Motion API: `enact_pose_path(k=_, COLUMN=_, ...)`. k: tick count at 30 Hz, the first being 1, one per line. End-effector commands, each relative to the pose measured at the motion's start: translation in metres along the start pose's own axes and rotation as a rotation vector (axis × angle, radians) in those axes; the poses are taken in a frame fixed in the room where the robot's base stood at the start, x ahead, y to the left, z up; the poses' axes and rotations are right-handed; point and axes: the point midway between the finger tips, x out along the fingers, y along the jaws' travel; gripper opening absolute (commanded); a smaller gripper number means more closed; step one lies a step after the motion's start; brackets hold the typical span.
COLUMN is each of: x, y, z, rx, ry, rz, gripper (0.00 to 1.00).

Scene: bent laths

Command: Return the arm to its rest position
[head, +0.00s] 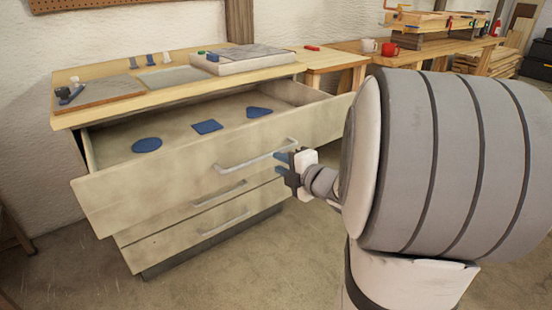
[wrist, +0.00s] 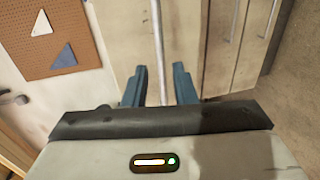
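My gripper (head: 284,160) is at the right end of the top drawer's metal handle (head: 255,155). In the wrist view its two blue fingers (wrist: 159,87) stand apart, and the handle bar (wrist: 157,40) shows between them. I cannot tell whether either finger touches the bar. The top drawer (head: 190,178) is pulled open. My arm fills the right side of the head view.
Two lower drawers (head: 205,212) look shut. The cabinet top (head: 165,98) holds a brown board, a grey plate and a pale block (head: 243,59). The wrist view shows a perforated board (wrist: 60,20). Floor in front is clear.

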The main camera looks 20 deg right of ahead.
Motion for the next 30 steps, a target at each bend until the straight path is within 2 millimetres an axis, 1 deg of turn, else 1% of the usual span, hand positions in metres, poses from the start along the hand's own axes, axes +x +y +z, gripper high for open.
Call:
enact_pose_path(k=13, x=0.000, y=0.000, z=-0.001, rx=0.000, ry=0.001, rz=0.000, gripper=0.24)
enact_pose_path(k=16, x=-0.001, y=0.009, z=0.000, rx=0.014, ry=-0.015, rz=-0.009, gripper=0.24)
enact_pose_path(k=17, x=-0.002, y=0.014, z=0.000, rx=0.026, ry=-0.027, rz=-0.013, gripper=0.24)
enact_pose_path(k=20, x=-0.005, y=0.040, z=0.003, rx=0.091, ry=-0.096, rz=-0.047, gripper=0.24)
enact_pose_path(k=21, x=-0.007, y=0.052, z=0.004, rx=0.131, ry=-0.135, rz=-0.064, gripper=0.24)
enact_pose_path(k=23, x=-0.012, y=0.071, z=0.006, rx=0.206, ry=-0.201, rz=-0.094, gripper=0.24)
enact_pose_path(k=24, x=-0.017, y=0.083, z=0.007, rx=0.261, ry=-0.247, rz=-0.113, gripper=0.24)
enact_pose_path(k=27, x=-0.030, y=0.107, z=0.005, rx=0.407, ry=-0.359, rz=-0.162, gripper=0.24)
enact_pose_path(k=30, x=-0.046, y=0.130, z=-0.001, rx=0.560, ry=-0.464, rz=-0.210, gripper=0.24)
